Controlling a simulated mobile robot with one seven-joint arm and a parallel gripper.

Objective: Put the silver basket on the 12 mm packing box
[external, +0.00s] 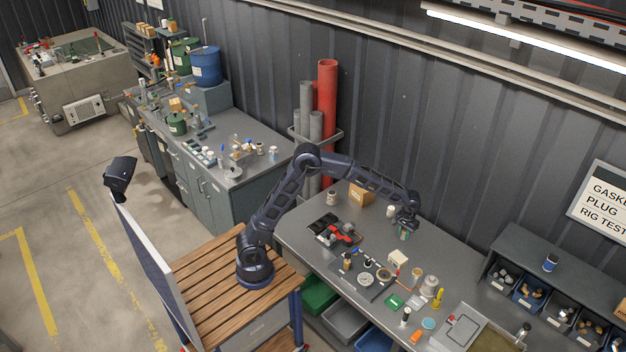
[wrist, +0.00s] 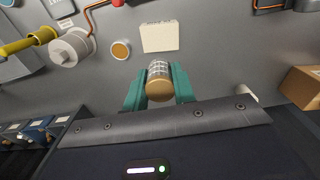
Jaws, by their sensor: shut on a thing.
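My gripper (wrist: 158,92), with teal fingers, is shut on the silver basket (wrist: 158,75), a small cylinder with a grid-like side and a tan end. In the external view my gripper (external: 404,233) hangs over the back of the grey bench, and the basket is too small to make out there. The basket is apart from this box.
A brown cardboard box (external: 361,194) stands at the back of the bench; it shows at right in the wrist view (wrist: 303,88). Near the cream box are a grey capped cylinder (wrist: 70,47), a small amber-topped pot (wrist: 121,49) and copper tubing. Blue bins (external: 529,292) stand at right.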

